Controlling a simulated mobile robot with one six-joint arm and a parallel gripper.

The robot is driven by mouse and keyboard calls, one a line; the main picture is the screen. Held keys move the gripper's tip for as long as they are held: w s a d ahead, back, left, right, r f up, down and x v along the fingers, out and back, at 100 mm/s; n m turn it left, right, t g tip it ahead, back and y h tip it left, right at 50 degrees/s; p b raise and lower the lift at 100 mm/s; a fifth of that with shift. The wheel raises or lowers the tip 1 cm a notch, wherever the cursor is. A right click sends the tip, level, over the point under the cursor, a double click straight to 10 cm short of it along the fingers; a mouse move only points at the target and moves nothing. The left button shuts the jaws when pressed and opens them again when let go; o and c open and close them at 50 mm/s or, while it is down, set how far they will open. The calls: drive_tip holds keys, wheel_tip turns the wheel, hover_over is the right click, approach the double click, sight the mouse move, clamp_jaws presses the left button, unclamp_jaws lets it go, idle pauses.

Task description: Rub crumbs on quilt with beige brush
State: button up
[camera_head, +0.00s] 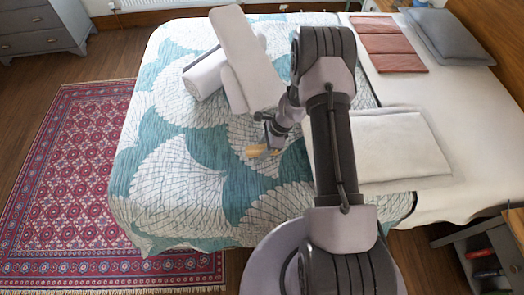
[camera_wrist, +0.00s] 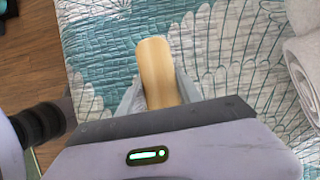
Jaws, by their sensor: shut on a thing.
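The beige brush (camera_head: 262,151) is in my gripper (camera_head: 270,138), over the middle of the quilt (camera_head: 180,190). In the wrist view the brush (camera_wrist: 157,70) sticks out between the two grey fingers of my gripper (camera_wrist: 158,92), which are shut on it. Its outer end points away from the palm. The quilt (camera_wrist: 100,45) has a teal and white fan pattern. The brush is low over the quilt, but I cannot tell if it touches. No crumbs can be made out in either view; the brush and gripper hide the cloth beneath.
A rolled white towel (camera_head: 203,76) lies on the quilt at the back left, and shows at the right in the wrist view (camera_wrist: 306,65). A white pillow (camera_head: 395,145), folded reddish cloth (camera_head: 388,45) and grey pillow (camera_head: 446,38) lie to the right. The quilt's front left is clear.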

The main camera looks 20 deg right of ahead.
drive_tip(key=shift+r+p, duration=1.3)
drive_tip(key=shift+r, duration=1)
